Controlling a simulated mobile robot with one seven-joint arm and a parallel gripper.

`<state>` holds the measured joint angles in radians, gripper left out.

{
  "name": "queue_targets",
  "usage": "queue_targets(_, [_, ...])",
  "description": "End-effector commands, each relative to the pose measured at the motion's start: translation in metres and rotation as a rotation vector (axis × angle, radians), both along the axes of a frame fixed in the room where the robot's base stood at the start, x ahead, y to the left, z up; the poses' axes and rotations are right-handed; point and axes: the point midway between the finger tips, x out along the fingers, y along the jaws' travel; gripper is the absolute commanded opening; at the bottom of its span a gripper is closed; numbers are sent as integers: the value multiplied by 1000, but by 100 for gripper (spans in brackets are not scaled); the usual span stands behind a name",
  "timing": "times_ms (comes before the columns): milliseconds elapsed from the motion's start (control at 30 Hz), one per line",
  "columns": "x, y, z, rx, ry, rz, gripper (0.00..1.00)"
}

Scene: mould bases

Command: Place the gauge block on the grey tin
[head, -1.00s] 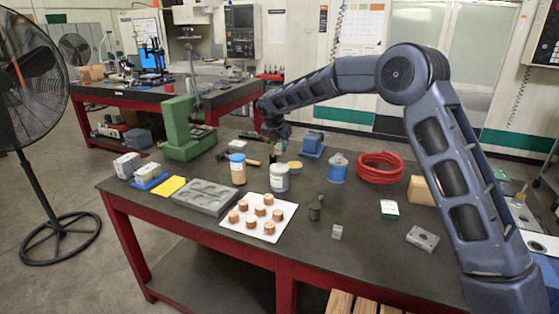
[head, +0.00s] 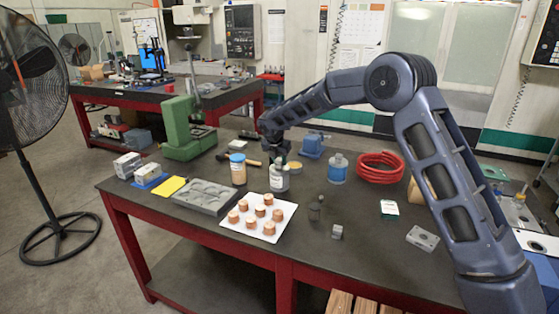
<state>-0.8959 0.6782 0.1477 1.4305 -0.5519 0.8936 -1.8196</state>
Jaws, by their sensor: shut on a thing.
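The grey tin (head: 279,182) stands upright on the dark bench top, with a pale label on its side. My gripper (head: 279,159) points down directly over the tin's top and is shut on the gauge block. The block is very small here and mostly hidden by the fingers, so its outline is not clear. In this view the fingertips overlap the tin's upper rim. I cannot tell whether the block touches the tin.
A blue bottle (head: 337,169) and red hose (head: 380,167) lie further right. A white tray (head: 258,224) of copper pieces and a small metal cube (head: 337,232) are in front.

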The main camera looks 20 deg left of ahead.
Motion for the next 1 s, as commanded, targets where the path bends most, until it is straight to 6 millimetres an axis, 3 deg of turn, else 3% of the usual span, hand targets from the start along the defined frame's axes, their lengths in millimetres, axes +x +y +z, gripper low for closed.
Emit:
queue_targets(33, [0, 0, -1, 0, 0, 0, 29])
queue_targets(133, [0, 0, -1, 0, 0, 0, 49])
queue_targets(567, [-2, 0, 8, 2, -1, 1, 49])
queue_targets(1000, [-32, 0, 80, 2, -1, 1, 49])
